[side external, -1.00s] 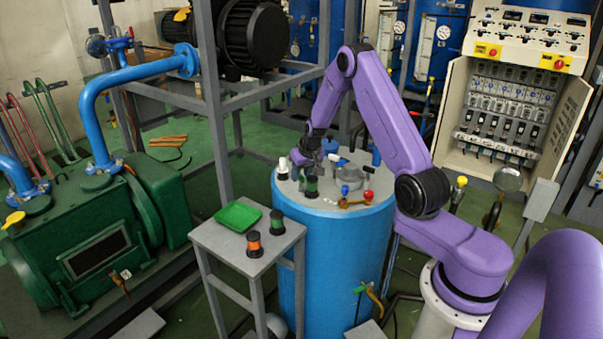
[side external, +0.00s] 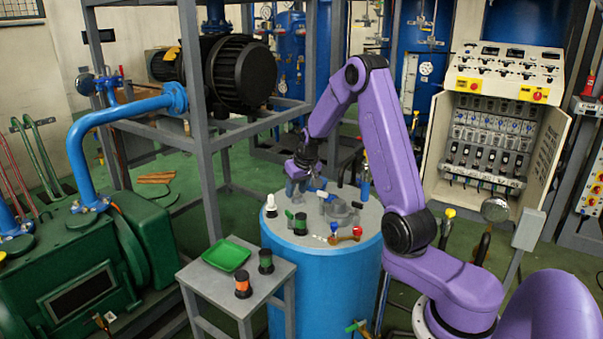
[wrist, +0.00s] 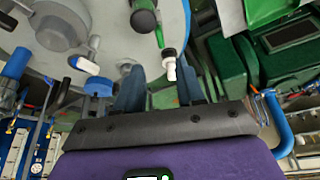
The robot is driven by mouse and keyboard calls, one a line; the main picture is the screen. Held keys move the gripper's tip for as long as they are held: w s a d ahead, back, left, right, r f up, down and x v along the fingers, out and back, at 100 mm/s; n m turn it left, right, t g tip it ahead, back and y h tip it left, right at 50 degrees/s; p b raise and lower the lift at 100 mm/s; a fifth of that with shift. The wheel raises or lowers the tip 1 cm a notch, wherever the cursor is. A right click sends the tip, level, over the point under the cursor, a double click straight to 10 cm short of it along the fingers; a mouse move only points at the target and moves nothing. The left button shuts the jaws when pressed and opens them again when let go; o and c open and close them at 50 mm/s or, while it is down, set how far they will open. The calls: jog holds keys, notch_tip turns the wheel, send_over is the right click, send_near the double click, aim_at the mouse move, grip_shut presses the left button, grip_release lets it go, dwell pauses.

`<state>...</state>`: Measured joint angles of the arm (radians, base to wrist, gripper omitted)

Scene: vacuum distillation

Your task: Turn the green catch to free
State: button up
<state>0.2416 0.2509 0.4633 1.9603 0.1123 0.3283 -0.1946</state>
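A small green lever (side external: 289,214), which seems to be the catch, is on the grey lid (side external: 345,200) of the blue drum, beside a black-and-green cylinder (side external: 300,223). In the wrist view a green bar (wrist: 160,36) sticks out beside a round black knob (wrist: 143,20), with a white piece (wrist: 170,62) near its end. My gripper (side external: 298,186) is over the back left of the lid, apart from the lever. In the wrist view my gripper (wrist: 160,84) has its two fingers spread with nothing held between them.
A white-topped black piece (side external: 271,206) stands at the lid's left edge. A red-and-blue valve (side external: 345,236) lies at the front. A side table (side external: 262,288) holds a green tray (side external: 227,255), a green-banded pot (side external: 265,261) and an orange-banded pot (side external: 243,284).

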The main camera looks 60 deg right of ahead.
jog(key=v, duration=0.6)
jog(key=shift+s+r, duration=0.2)
jog(key=shift+r, duration=0.15)
jog(key=r+g+y, duration=0.1)
jog(key=g+y, duration=0.1)
jog(key=g, duration=0.2)
send_over(289, 212)
notch_tip(289, 212, down, 17)
jog(key=shift+f, duration=0.1)
dwell(0.6)
jog(key=shift+c, duration=0.3)
grip_shut()
